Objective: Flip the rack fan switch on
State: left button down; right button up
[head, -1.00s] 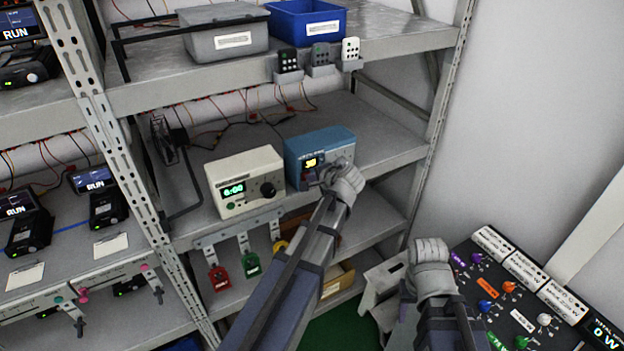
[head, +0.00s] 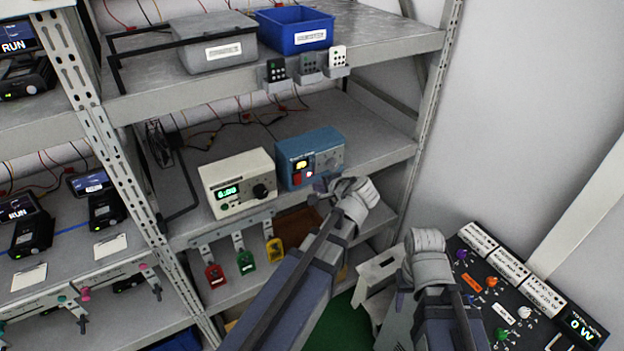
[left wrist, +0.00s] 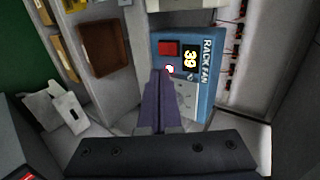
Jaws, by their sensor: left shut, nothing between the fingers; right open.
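The blue rack fan box (head: 330,145) stands on the middle shelf. It also shows in the left wrist view (left wrist: 203,112), with "RACK FAN" lettering, a lit yellow display (left wrist: 190,58), a red switch (left wrist: 168,48) and a small white-and-red spot (left wrist: 169,70). My left gripper (head: 322,186) is shut and empty, just in front of the box's lower front. In the left wrist view its purple fingers (left wrist: 158,74) overlap the panel close to the spot, below the red switch; contact cannot be told. My right gripper (head: 402,292) is open, low and apart from the rack, its fingers mostly hidden.
A cream timer box (head: 238,182) reading 6:00 stands left of the fan box. Red, green and yellow tags (head: 245,262) hang below the shelf edge. Remotes (head: 308,66) hang above. A black knob panel (head: 500,300) lies at right, beside a white stool (head: 378,272).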

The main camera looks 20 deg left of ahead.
pick_arm(q)
jog(key=v, duration=0.2)
jog(key=shift+s+d+r+p, duration=0.1)
jog(key=shift+d+p, duration=0.1)
jog(key=shift+p, duration=0.2)
jog(key=shift+d, duration=0.1)
jog(key=shift+s+d+f+b, duration=0.1)
jog(key=shift+s+f+b, duration=0.05)
jog(key=shift+f+b, duration=0.5)
jog(key=shift+f, duration=0.1)
